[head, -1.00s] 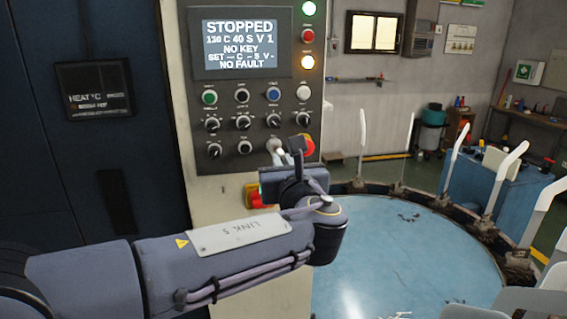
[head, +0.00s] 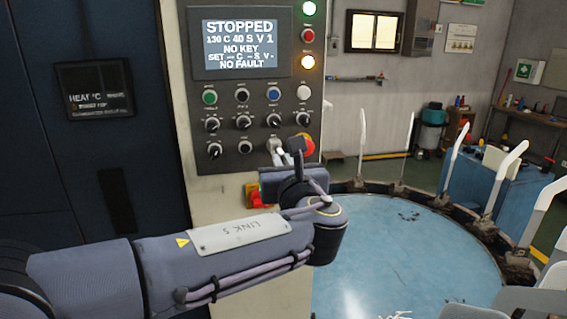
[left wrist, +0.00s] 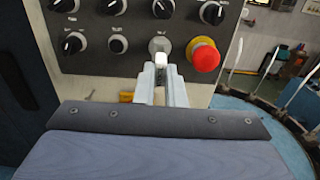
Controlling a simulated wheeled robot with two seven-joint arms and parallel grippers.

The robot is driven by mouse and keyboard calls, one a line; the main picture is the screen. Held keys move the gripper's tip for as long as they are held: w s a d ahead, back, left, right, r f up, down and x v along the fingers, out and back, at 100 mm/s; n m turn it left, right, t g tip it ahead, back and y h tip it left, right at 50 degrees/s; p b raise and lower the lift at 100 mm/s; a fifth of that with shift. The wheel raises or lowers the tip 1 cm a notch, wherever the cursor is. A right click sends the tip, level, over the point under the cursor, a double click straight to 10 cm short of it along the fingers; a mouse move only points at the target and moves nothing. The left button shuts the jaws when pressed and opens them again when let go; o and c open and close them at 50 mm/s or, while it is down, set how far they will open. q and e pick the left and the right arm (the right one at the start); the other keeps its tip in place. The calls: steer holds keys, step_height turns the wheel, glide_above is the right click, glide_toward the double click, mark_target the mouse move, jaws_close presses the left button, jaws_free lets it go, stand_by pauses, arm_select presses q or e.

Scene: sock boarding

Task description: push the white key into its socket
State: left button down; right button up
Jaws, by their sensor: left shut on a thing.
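My left gripper (head: 281,156) is at the lower right of the control panel (head: 226,124), its fingers pointing at the panel. In the left wrist view the left gripper (left wrist: 161,78) is shut on the white key (left wrist: 161,59), whose pale end shows between the fingertips. The round grey socket (left wrist: 160,45) is right in front of the key, left of the red emergency button (left wrist: 204,57). I cannot tell whether the key's tip is touching or inside the socket. The panel's screen (head: 240,48) reads STOPPED and NO KEY. My right gripper is not in view.
The red emergency button is close on the gripper's right. Black knobs (left wrist: 118,44) are on its left and above. A red and yellow switch (head: 257,195) sits below. A blue round table (head: 400,240) with white upright boards (head: 508,165) stands at right.

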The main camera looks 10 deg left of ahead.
arm_select(q)
steer(key=shift+p+x, duration=0.3)
steer(key=shift+x, duration=1.4)
steer(key=c, duration=1.4)
jaws_free()
steer(key=shift+c, duration=0.2)
steer(key=b+v, duration=0.2)
steer(key=v, duration=0.6)
